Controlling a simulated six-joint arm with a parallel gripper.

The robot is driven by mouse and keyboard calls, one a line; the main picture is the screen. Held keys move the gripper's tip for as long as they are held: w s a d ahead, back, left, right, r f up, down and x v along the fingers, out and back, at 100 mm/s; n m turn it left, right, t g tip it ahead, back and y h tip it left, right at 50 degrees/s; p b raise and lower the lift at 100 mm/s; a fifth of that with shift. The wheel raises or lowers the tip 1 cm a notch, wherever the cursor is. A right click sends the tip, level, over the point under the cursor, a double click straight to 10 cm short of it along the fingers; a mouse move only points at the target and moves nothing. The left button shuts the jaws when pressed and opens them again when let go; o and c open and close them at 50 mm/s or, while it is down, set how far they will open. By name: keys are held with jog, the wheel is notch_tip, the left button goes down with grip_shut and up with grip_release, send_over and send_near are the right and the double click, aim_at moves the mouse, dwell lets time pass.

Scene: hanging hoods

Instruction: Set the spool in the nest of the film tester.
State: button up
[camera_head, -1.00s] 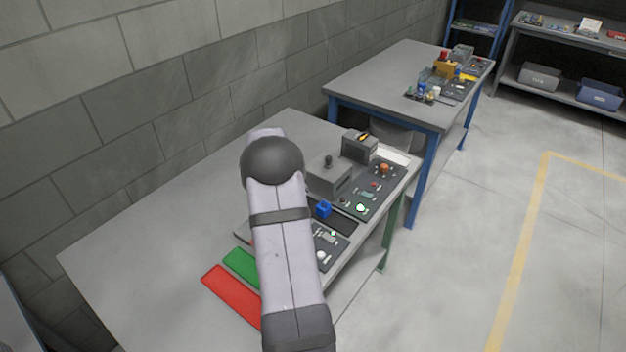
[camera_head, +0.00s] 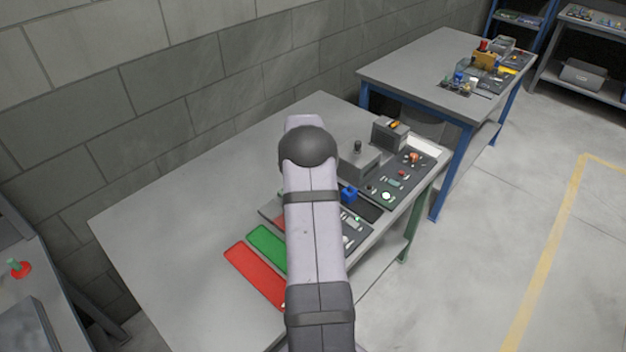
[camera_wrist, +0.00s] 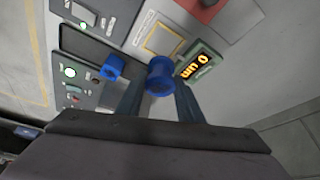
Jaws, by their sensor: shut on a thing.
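In the wrist view my gripper (camera_wrist: 160,100) is shut on a blue flanged spool (camera_wrist: 160,76), held between the fingertips. The film tester appears to be the light grey unit with a green-framed display (camera_wrist: 195,66) reading "0 um" in yellow. A yellow-outlined square (camera_wrist: 163,40) is beside the display, beyond the spool from my view. I cannot tell whether this square is the nest, or how high the spool is above it. In the head view my arm hides the gripper, the held spool and part of the tester.
A second blue piece (camera_wrist: 112,68) sits on a dark strip beside the spool; it also shows in the head view (camera_head: 349,194). Control panels (camera_head: 395,185) and a grey box with a knob (camera_head: 358,165) stand right. Green (camera_head: 267,246) and red (camera_head: 256,276) mats lie left. The bench's left side is clear.

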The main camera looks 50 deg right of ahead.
jog(key=shift+f+b, duration=1.2)
jog(key=shift+f, duration=1)
jog(key=shift+f+b, duration=0.7)
jog(key=shift+f, duration=0.05)
jog(key=shift+f+b, duration=0.85)
jog(key=shift+b, duration=0.35)
dwell(1.1)
jog(key=o, duration=1.7)
jog(key=shift+s, duration=0.1)
jog(key=shift+c, duration=0.2)
jog(key=shift+w+a, duration=0.1)
jog(key=shift+w, duration=0.1)
jog(key=shift+c, duration=0.7)
jog(key=shift+r, duration=0.15)
